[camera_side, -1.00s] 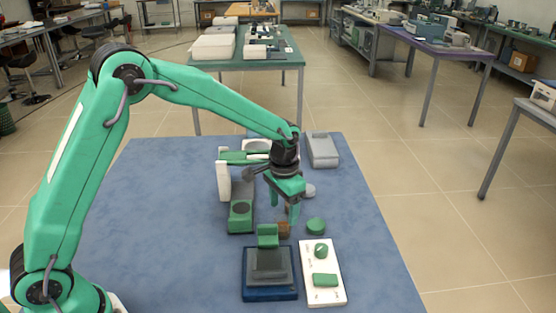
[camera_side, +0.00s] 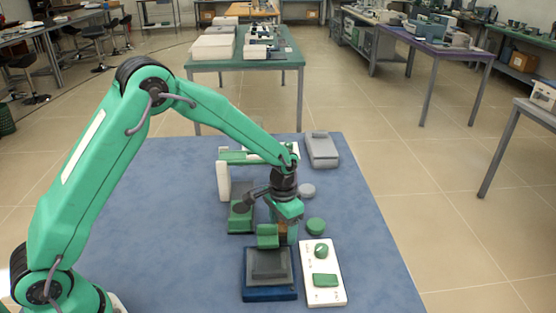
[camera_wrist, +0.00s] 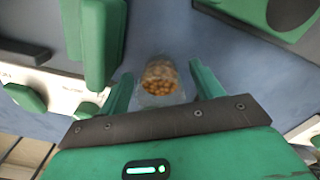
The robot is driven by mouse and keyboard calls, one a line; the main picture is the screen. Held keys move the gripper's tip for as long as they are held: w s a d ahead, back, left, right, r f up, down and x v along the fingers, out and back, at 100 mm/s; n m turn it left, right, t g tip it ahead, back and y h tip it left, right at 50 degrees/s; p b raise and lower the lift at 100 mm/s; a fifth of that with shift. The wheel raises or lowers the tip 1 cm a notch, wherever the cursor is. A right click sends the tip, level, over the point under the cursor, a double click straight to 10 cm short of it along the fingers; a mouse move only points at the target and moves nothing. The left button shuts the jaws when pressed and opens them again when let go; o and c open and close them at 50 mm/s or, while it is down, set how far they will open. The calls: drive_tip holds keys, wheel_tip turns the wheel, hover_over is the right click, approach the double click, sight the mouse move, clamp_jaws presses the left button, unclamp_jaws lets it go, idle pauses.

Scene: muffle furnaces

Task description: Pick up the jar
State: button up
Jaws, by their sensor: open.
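The jar (camera_wrist: 160,78) is a small clear container with orange-brown contents. In the wrist view it lies between the two green fingers of my gripper (camera_wrist: 161,73), with a gap on each side. In the side view the jar (camera_side: 283,229) is a small brown patch, mostly hidden by my gripper (camera_side: 287,228). My gripper is open, points down and is low over the table around the jar. Whether a finger touches the jar cannot be told from the side view.
The blue table (camera_side: 165,220) is clear at left.

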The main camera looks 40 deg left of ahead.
drive_tip(key=shift+c, duration=0.5)
drive_tip(key=c, duration=1)
drive_tip(key=shift+r, duration=0.1)
wheel_tip(320, 180, up, 10)
drive_tip(key=shift+f, duration=0.1)
drive_tip(key=shift+a, duration=0.1)
idle(0.3)
